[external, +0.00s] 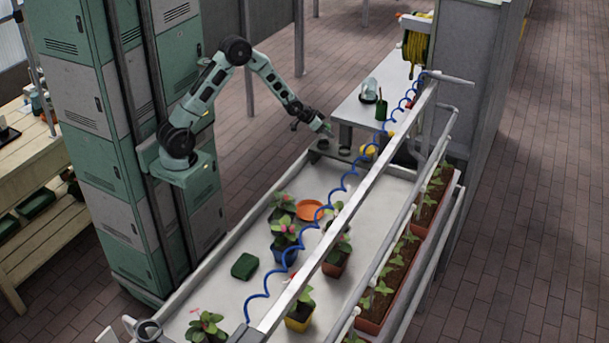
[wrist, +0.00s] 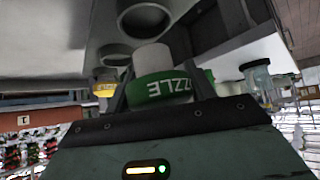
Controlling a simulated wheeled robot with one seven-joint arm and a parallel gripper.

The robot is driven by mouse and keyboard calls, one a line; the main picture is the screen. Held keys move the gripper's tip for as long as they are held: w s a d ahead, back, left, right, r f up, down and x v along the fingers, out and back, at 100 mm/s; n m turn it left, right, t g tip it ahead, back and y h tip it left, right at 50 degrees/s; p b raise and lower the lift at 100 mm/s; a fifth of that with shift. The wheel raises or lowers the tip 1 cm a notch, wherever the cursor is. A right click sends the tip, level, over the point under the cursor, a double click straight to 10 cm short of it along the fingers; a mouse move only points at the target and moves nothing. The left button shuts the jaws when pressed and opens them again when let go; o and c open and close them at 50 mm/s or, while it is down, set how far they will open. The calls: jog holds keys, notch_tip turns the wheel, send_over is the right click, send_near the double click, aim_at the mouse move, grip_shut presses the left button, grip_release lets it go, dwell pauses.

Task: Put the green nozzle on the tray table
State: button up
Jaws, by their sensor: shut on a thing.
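The green nozzle (wrist: 165,88), a green collar with white lettering and a pale cylindrical end, is between the fingers of my gripper (wrist: 160,92) in the wrist view. My gripper is shut on it. In the external view my gripper (external: 324,128) is above the far end of the long white-topped table with a raised rim (external: 222,283), which looks like the tray table. It is close to a grey holder (external: 335,157) with round holes. The holder's holes (wrist: 145,20) also show in the wrist view. The nozzle is too small to make out clearly in the external view.
A yellow piece (external: 370,150) is beside the holder. Potted plants, an orange dish (external: 309,210) and a dark green block (external: 244,266) are on the white top. A rail with a blue coiled hose (external: 350,180) runs above. A smaller grey table (external: 352,108) stands behind.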

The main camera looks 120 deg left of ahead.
aim_at(328, 123)
notch_tip(328, 123, up, 5)
jog(key=shift+f, duration=0.2)
jog(key=shift+r, duration=0.3)
jog(key=shift+w+d+r, duration=0.1)
jog(key=shift+w, duration=0.05)
jog(key=w+d+f+m+t+h+b, duration=0.25)
jog(key=w+d+m+b, duration=0.3)
jog(key=w+d, duration=1.25)
jog(key=w+d+f+m+h+b, duration=0.1)
jog(key=w+d+m+h+b, duration=0.15)
jog(key=d, duration=0.75)
jog(key=w+d+f+m+h+b, duration=0.15)
jog(key=w+d, duration=0.25)
jog(key=d, duration=0.7)
jog(key=s+d+f+m+g+h+b, duration=0.1)
jog(key=s+d+m+h+b, duration=0.15)
jog(key=d, duration=1.15)
jog(key=s+d+f+m+h+b, duration=0.1)
jog(key=s+d+f+m+b, duration=0.15)
jog(key=d, duration=1.15)
jog(key=s+d+f+m+g+h+b, duration=0.1)
jog(key=s+d+m+h+b, duration=0.2)
jog(key=d, duration=1.1)
jog(key=shift+m+y, duration=0.35)
jog(key=shift+y, duration=0.05)
jog(key=f, duration=0.5)
jog(key=shift+s+b, duration=0.25)
jog(key=shift+b, duration=0.15)
jog(key=shift+f+b, duration=0.35)
jog(key=shift+f, duration=1.95)
